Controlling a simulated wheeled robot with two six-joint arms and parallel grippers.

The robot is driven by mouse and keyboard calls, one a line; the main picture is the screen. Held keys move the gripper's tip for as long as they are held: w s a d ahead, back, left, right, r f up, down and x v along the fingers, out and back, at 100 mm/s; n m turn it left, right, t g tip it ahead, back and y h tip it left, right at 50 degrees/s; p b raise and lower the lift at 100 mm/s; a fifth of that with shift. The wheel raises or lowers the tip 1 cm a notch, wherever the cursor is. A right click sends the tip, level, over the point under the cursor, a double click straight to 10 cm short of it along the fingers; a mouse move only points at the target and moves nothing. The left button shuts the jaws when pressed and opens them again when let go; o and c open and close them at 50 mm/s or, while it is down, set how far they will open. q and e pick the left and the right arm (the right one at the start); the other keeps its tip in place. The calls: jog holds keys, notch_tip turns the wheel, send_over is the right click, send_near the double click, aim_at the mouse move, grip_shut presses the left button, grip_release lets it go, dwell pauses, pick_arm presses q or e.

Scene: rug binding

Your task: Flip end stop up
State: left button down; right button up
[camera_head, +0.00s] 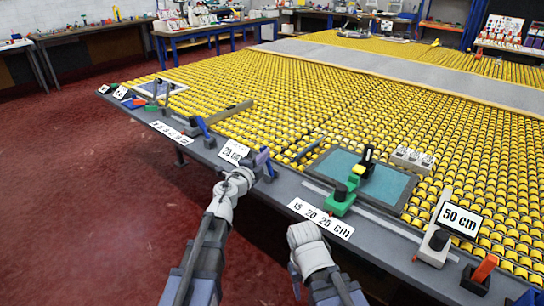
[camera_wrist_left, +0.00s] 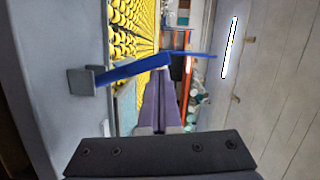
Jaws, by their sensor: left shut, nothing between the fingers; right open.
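The end stop shows in the left wrist view as a blue bar (camera_wrist_left: 132,70) running from a grey block (camera_wrist_left: 82,81) across the picture, beyond my purple fingertips. In the head view, a dark blue bar (camera_head: 309,148) reaches over the yellow rollers near my left gripper (camera_head: 263,157). Another blue piece (camera_head: 203,127) stands tilted up further left on the edge rail. My left gripper, also in the left wrist view (camera_wrist_left: 161,98), is shut and empty, close to the bar; contact is unclear. My right gripper (camera_head: 304,236) is in front of the rail, its fingertips largely hidden.
To the right are a teal mat (camera_head: 385,184), a green block with a black knob (camera_head: 340,199) and a 50 cm sign (camera_head: 459,219). Red floor (camera_head: 110,220) is clear at left.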

pick_arm(q)
jog(key=shift+n, duration=0.8)
jog(key=w+a, duration=0.1)
jog(key=a, duration=0.1)
jog(key=w+a+f, duration=0.1)
jog(key=shift+w+a+b, duration=0.3)
jog(key=shift+w+a, duration=0.05)
pick_arm(e)
jog(key=shift+f, duration=0.15)
pick_arm(q)
jog(key=shift+a, duration=0.1)
